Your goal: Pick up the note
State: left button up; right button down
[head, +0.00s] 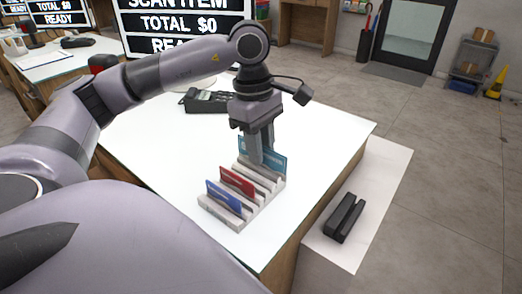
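No paper note can be made out in the head view. A pale slotted holder (224,214) stands on the white counter with upright cards in it: a blue card (223,196) at the front, a red card (238,182) behind it, and a teal card (277,160) at the back. My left gripper (262,158) points down at the teal card, its fingers overlapping the card's middle and hiding part of it. I cannot tell whether the fingers are closed on it. My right gripper is out of view.
A dark card terminal (206,102) sits behind the holder on the white counter (317,134). A black slotted device (344,218) lies on the lower white ledge (385,178) at right. A large screen (180,22) stands at the back. The counter right of the holder is clear.

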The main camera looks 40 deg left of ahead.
pick_arm(q)
grip_shut()
jog(key=shift+r, duration=0.15)
